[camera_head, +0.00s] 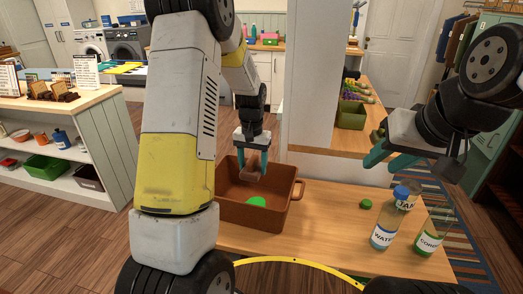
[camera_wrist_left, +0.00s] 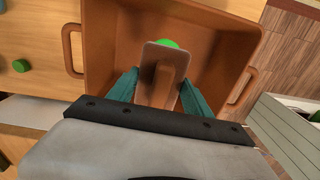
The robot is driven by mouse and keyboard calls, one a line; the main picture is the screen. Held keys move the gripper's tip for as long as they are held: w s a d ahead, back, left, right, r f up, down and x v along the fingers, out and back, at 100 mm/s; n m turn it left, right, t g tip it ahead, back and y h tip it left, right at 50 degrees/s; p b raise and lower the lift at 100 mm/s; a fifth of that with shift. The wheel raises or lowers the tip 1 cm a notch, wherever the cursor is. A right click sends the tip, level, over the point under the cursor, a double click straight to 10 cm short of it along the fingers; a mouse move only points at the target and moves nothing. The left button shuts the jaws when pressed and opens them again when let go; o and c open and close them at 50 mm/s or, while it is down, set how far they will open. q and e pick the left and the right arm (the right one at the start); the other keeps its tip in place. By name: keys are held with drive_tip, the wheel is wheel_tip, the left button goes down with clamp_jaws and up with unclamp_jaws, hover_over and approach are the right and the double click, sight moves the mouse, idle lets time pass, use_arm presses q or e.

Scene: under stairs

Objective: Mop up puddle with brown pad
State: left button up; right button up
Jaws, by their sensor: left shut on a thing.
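A brown tray (camera_head: 228,213) with high walls and side handles stands on the wooden counter. A bright green puddle (camera_head: 256,201) lies on its floor. My left gripper (camera_head: 252,163) is over the tray and shut on the brown pad (camera_head: 249,172). In the left wrist view the pad (camera_wrist_left: 151,60) sits between the teal fingers (camera_wrist_left: 160,92) and partly hides the puddle (camera_wrist_left: 167,43). Whether the pad touches the tray floor is unclear. My right gripper (camera_head: 390,160) is over the counter's right side, fingers apart, with nothing seen in it.
A wall post (camera_head: 314,75) rises behind the counter. A shelf unit (camera_head: 112,120) stands at left.

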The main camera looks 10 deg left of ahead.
use_arm(q)
wheel_tip(320, 180, down, 14)
drive_tip(key=shift+f, duration=0.15)
idle(0.7)
drive_tip(key=shift+f, duration=0.6)
idle(0.5)
drive_tip(key=shift+a, duration=0.1)
drive_tip(key=shift+w+a, duration=0.15)
drive_tip(key=shift+a, duration=1.25)
drive_tip(key=shift+d, duration=0.1)
drive_tip(key=shift+s+d, duration=0.2)
drive_tip(key=shift+d, duration=1.25)
drive_tip(key=shift+s+d, duration=0.15)
drive_tip(key=shift+d, duration=1.3)
drive_tip(key=shift+w+a, duration=0.2)
drive_tip(key=shift+a, duration=1.3)
drive_tip(key=shift+w+a, duration=0.15)
drive_tip(key=shift+a, duration=1.35)
